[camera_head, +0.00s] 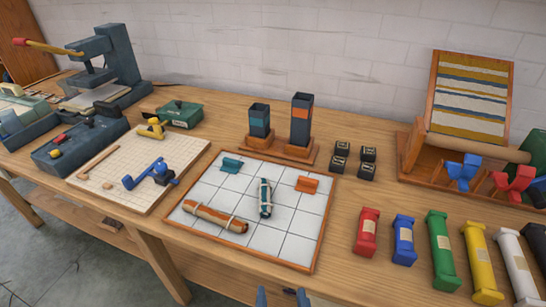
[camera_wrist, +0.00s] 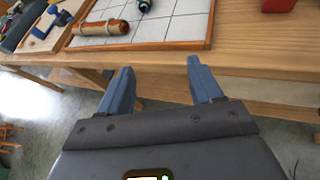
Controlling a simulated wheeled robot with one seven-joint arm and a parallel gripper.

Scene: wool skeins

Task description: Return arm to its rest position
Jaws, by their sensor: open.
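My gripper (camera_wrist: 158,75) is open and empty in the wrist view, its two blue-grey fingers spread apart in front of the table's front edge. In the head view only its fingertips (camera_head: 283,296) show at the bottom edge. On the white grid board (camera_head: 290,235) lie an orange-brown roll (camera_head: 215,216) and a dark teal roll (camera_head: 265,198), both tied with light bands. The orange-brown roll also shows in the wrist view (camera_wrist: 100,28). My gripper is apart from both rolls. The rest of my arm is hidden.
Several coloured skeins, among them a red one (camera_head: 367,231), lie at the right front. A small loom (camera_head: 470,100) stands behind them. Two upright holders (camera_head: 300,120) and several black blocks (camera_head: 340,158) stand behind the board. A cutting mat with tools (camera_head: 125,165) lies left.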

